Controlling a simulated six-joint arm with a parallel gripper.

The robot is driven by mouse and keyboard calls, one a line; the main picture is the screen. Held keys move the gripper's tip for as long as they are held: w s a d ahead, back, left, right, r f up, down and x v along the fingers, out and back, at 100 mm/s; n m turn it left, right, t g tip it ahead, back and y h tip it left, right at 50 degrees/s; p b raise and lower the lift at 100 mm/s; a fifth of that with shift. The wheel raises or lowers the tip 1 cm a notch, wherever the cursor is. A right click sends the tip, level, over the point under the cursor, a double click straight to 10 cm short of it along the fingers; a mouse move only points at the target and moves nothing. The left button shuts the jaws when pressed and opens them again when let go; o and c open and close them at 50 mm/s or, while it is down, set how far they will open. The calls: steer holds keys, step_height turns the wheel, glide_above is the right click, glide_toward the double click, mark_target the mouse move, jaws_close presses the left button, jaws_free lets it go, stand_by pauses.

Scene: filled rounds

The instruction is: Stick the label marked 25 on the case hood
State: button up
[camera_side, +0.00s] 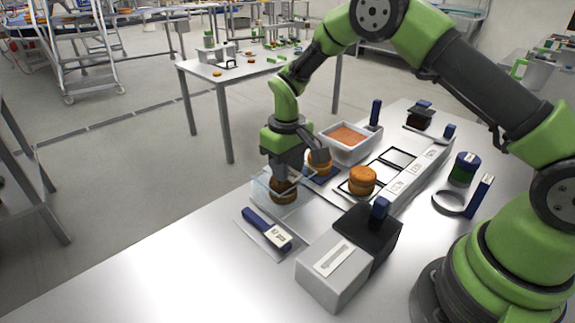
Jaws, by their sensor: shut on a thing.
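A clear box (262,193), which looks like the case with its hood, stands at the left of the work area. Brown rounds (284,196) show through its wall. My gripper (285,176) points down at this box, its fingertips close above or among the rounds. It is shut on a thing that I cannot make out. White labels (414,168) lie in a row on a pale rail at the right; their marks are too small to read, so I cannot pick out the 25. A grey box (333,270) at the front bears a white strip.
An orange round (362,180) sits on a black-framed place. Another round (319,162) stands beside my gripper. A white tub (349,142) with orange filling is behind. A blue-handled tool (267,230) lies in front, and a blue-green can (464,168) stands right. The front-left tabletop is clear.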

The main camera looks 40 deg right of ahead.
steer(key=shift+f, duration=0.15)
steer(key=o, duration=0.7)
steer(key=shift+r, duration=3)
steer(key=shift+r, duration=0.1)
steer(key=shift+c, duration=1.4)
steer(key=r, duration=0.3)
steer(key=shift+s+d, duration=0.1)
steer(key=shift+s, duration=0.15)
jaws_close()
steer(key=shift+f, duration=3.7)
